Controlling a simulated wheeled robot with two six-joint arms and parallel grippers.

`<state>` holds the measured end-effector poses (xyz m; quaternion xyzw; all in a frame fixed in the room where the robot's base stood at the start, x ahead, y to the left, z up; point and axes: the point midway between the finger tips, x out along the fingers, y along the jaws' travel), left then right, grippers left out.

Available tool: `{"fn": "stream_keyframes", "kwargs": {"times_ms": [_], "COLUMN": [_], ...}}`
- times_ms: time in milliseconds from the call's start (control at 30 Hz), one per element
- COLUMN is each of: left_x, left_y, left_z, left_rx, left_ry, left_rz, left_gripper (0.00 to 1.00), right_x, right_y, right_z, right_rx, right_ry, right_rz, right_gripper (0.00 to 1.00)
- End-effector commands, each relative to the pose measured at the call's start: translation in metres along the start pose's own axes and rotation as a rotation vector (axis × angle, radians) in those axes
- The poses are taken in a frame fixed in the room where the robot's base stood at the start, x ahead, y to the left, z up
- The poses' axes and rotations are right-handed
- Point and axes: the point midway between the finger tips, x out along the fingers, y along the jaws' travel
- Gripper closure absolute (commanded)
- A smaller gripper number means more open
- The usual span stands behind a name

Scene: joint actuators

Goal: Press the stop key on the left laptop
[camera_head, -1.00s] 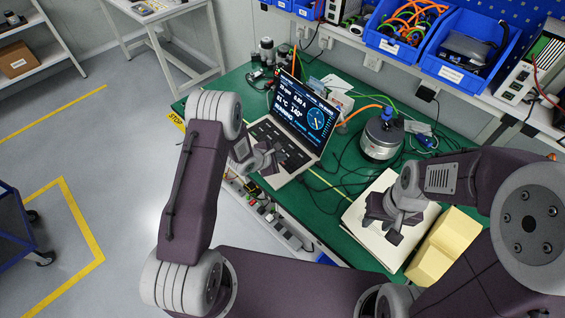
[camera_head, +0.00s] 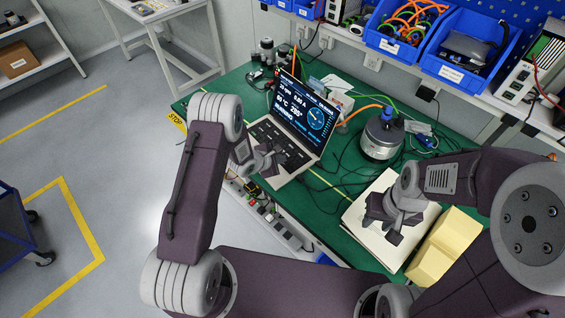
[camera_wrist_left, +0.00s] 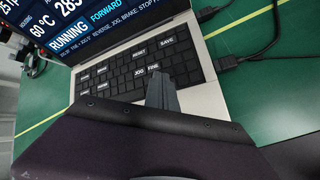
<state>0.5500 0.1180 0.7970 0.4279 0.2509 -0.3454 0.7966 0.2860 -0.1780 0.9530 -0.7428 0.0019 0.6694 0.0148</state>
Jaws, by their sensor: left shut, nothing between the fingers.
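The open laptop (camera_head: 304,117) stands on the green bench, its lit screen showing a dial and RUNNING. In the left wrist view the screen (camera_wrist_left: 100,25) also reads FORWARD. Its dark keyboard (camera_wrist_left: 125,72) has white-labelled keys, among them RESET, SAVE, JOG and FINE; I cannot make out a stop label. My left gripper (camera_head: 277,153) is shut and empty over the keyboard. Its fingertips (camera_wrist_left: 155,77) cover keys near FINE; whether they touch is unclear. My right gripper (camera_head: 393,230) is over the white pages (camera_head: 375,245); its jaw state is unclear.
A grey round motor-like device (camera_head: 381,138) stands right of the laptop among loose cables. A yellow block (camera_head: 445,245) lies at the front right. A power strip (camera_head: 285,232) runs along the bench's front edge. Blue bins (camera_head: 405,30) sit on the shelf behind.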

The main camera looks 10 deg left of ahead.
Motion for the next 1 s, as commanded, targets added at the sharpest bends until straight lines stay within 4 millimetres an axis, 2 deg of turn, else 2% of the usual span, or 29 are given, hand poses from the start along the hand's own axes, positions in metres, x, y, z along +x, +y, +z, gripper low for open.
{"fn": "stream_keyframes", "kwargs": {"times_ms": [833, 1000], "left_x": [0.0039, -0.0001], "left_y": [-0.0072, -0.0049], "left_z": [-0.0054, -0.0028], "left_rx": [-0.002, -0.003], "left_ry": [0.008, 0.008], "left_rz": [-0.011, -0.012], "left_gripper": [1.00, 1.00], "right_x": [0.0019, -0.0047], "right_y": [0.0000, -0.0001], "right_z": [0.0002, -0.0005], "right_rx": [0.000, 0.000], "right_ry": [0.000, 0.000], "right_rz": [0.000, 0.000], "right_gripper": [0.64, 0.64]}}
